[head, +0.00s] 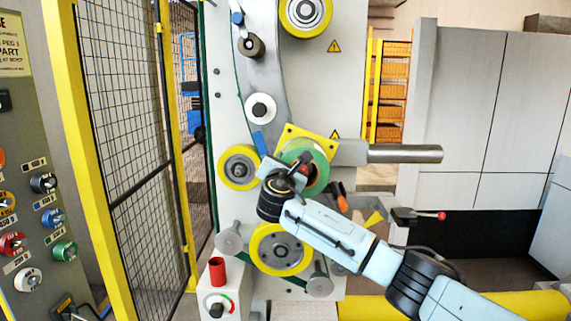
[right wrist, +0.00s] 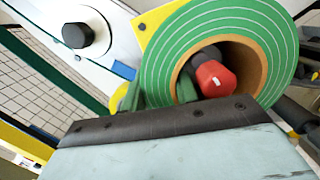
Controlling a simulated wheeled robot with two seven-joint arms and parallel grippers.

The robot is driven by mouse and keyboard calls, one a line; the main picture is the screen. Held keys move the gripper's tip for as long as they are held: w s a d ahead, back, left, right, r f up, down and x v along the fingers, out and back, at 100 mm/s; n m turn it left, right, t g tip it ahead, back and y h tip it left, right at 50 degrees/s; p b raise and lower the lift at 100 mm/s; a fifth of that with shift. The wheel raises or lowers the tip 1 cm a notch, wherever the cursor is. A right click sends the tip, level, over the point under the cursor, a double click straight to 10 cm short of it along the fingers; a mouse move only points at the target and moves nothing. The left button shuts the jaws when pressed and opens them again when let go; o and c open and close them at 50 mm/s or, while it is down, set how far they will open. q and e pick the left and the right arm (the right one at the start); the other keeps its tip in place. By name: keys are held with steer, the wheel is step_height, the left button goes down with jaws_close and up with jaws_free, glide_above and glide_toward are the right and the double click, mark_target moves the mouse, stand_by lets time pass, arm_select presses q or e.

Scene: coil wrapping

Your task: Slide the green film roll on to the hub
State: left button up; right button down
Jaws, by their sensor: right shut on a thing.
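The green film roll (head: 321,173) is at the machine's yellow square plate (head: 302,131) in the head view. In the right wrist view, the green film roll (right wrist: 182,50) shows pale rings and a brown core. A dark hub part with a red end (right wrist: 214,78) shows in the core's opening. I cannot tell how far the roll sits along the hub. My right gripper (head: 284,168) is shut on the roll's left side. One finger appears inside the core and the other outside; the contact is partly hidden. My left gripper is not in view.
Yellow-rimmed rollers (head: 238,167) sit left of and below the roll (head: 281,248). A bare metal shaft (head: 405,153) sticks out to the right. A red-knobbed lever (head: 418,216) stands near my right arm. A mesh fence (head: 125,110) and control panel (head: 35,200) are at left.

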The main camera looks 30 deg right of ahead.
steer(key=shift+w+r, duration=0.1)
steer(key=shift+r, duration=0.15)
steer(key=c, duration=1.5)
jaws_free()
steer(key=shift+d, duration=0.1)
steer(key=o, duration=0.5)
steer(key=shift+c, duration=0.2)
steer(key=shift+o, duration=0.2)
steer(key=shift+f, duration=0.5)
steer(key=r+b+v, duration=0.1)
steer(key=b+v, duration=0.1)
steer(key=v, duration=1.1)
steer(key=shift+a, duration=0.35)
steer(key=shift+f, duration=0.15)
steer(key=shift+c, duration=0.4)
